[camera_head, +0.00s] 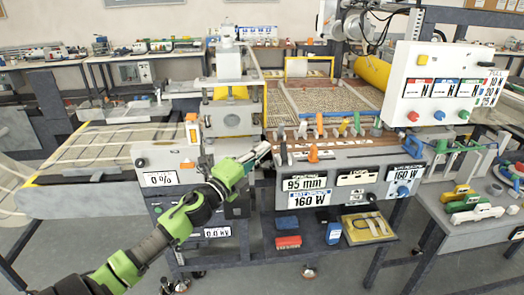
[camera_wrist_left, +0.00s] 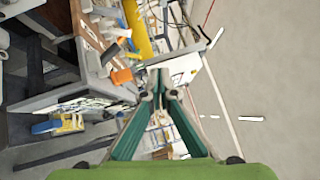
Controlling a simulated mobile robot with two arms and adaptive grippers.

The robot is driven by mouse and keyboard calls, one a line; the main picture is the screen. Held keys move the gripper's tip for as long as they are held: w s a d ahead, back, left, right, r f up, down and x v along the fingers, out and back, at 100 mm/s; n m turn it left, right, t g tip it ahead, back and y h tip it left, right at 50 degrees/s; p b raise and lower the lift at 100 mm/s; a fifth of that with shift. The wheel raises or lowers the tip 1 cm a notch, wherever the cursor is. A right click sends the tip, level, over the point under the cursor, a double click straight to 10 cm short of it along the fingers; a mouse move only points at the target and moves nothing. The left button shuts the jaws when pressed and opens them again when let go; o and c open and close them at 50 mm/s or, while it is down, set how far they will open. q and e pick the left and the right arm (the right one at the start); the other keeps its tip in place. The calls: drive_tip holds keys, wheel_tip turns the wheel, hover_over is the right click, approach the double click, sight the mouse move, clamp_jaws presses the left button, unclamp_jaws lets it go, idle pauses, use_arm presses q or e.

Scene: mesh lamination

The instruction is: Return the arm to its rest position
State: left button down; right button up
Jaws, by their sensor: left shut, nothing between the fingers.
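My left arm, green and black, comes in from the lower left in the head view. My left gripper (camera_head: 262,151) is in front of the machine, by the left end of its front panel. Its fingers look shut and hold nothing. In the left wrist view the teal fingers of my left gripper (camera_wrist_left: 158,92) come together at their tips, with nothing between them. My right gripper is not in view.
The machine's front panel (camera_head: 343,190) carries labels and knobs. A white control box (camera_head: 446,86) is at right. A lower shelf holds a red box (camera_head: 288,242). Grey floor is open at lower left.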

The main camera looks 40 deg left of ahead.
use_arm(q)
drive_tip(key=shift+f, duration=0.1)
idle(0.3)
